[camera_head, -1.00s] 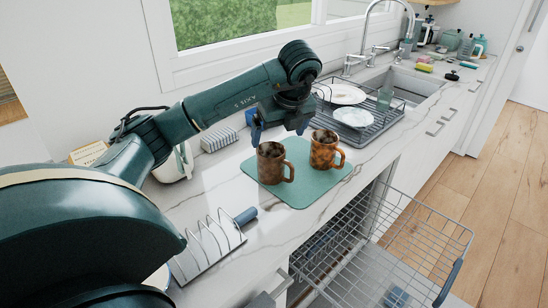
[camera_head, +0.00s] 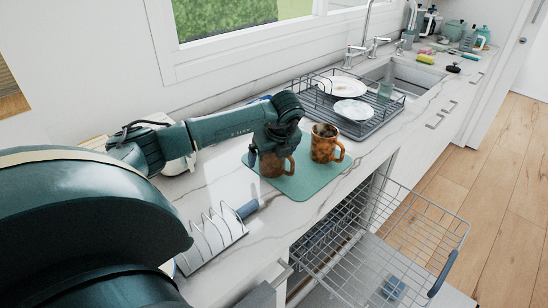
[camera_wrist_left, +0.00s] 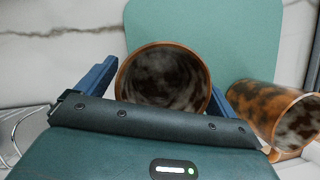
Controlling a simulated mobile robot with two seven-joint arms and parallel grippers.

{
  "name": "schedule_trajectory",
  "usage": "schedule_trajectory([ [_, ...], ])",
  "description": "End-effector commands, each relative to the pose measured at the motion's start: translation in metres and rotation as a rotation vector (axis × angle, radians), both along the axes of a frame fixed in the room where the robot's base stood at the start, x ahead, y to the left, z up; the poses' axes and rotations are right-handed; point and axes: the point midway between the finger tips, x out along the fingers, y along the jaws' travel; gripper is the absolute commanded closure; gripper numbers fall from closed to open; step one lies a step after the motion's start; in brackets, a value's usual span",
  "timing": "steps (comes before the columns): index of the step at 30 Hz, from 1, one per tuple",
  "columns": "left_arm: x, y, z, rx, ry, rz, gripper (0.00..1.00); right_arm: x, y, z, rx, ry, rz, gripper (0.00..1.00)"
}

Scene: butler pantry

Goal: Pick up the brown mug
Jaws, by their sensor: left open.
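Two mugs stand upright on a green mat (camera_head: 312,181). The left one, a brown mug (camera_head: 272,168), is partly hidden behind my left gripper (camera_head: 270,150). The right one is an orange-brown mottled mug (camera_head: 323,146); its handle points right. In the left wrist view the first mug (camera_wrist_left: 163,78) has its open mouth toward the camera and lies between my two blue fingers, which are open around it. I cannot tell whether they touch it. The second mug (camera_wrist_left: 268,108) is just outside the right finger. My right gripper is not in view.
A dish rack (camera_head: 350,108) with two white plates stands behind the mugs, beside the sink (camera_head: 412,80). A white wire rack (camera_head: 213,238) with a blue-handled item is nearer me. An open dishwasher basket (camera_head: 400,245) juts out below the counter edge.

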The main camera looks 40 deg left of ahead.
Motion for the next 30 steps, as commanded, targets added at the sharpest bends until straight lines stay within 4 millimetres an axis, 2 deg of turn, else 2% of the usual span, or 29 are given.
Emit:
schedule_trajectory([
  [9, 0.0006, 0.0014, -0.0052, 0.0, 0.0, -0.001, 0.08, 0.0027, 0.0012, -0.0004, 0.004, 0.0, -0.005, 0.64],
  [30, 0.001, 0.0014, -0.0037, -0.001, -0.002, 0.0, 0.64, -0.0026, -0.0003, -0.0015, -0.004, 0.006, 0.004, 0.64],
])
